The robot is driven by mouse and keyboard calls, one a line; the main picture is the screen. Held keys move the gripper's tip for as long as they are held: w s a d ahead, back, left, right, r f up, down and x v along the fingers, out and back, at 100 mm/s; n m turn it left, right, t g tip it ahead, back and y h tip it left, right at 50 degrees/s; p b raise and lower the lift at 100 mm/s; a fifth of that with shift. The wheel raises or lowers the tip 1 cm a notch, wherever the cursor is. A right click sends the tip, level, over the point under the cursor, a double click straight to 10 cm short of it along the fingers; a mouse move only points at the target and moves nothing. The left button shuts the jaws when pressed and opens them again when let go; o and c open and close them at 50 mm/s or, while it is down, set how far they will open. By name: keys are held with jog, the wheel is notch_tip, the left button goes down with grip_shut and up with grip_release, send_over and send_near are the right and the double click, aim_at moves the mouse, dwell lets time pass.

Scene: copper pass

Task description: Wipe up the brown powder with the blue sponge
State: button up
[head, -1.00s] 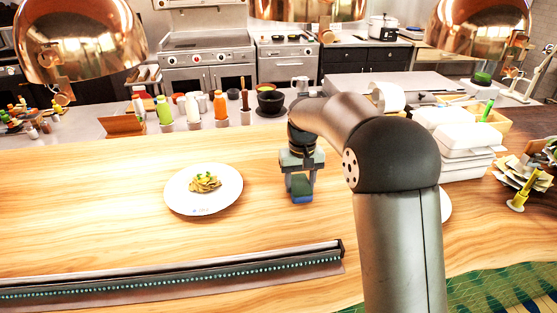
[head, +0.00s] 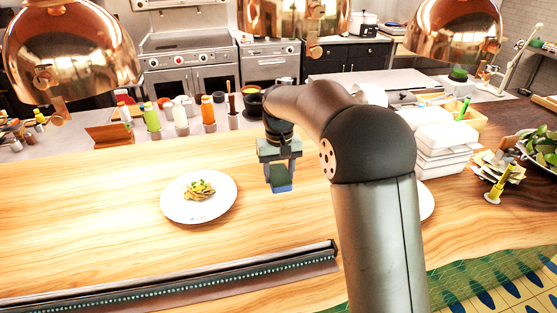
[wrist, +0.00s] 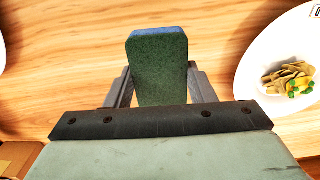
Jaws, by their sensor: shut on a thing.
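The sponge (head: 280,178) is blue at its lower end and has a dark green scouring face. In the wrist view the green face (wrist: 158,72) and a thin blue edge show between the fingers. My gripper (head: 280,166) is shut on the sponge, which hangs down over the wooden counter, right of the pasta plate. I cannot tell whether it touches the wood. I see no brown powder in either current view; part of the counter is hidden behind my arm and gripper.
A white plate with pasta (head: 178,208) lies left of my gripper. Another white plate edge shows right of my arm (head: 427,203). Bottles and cups line the counter's far side. White boxes (head: 447,152) stand at right. A dark rail (head: 180,283) runs along the front. Copper lamps hang above.

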jog(key=shift+r+p, duration=0.55)
jog(key=shift+r, duration=0.55)
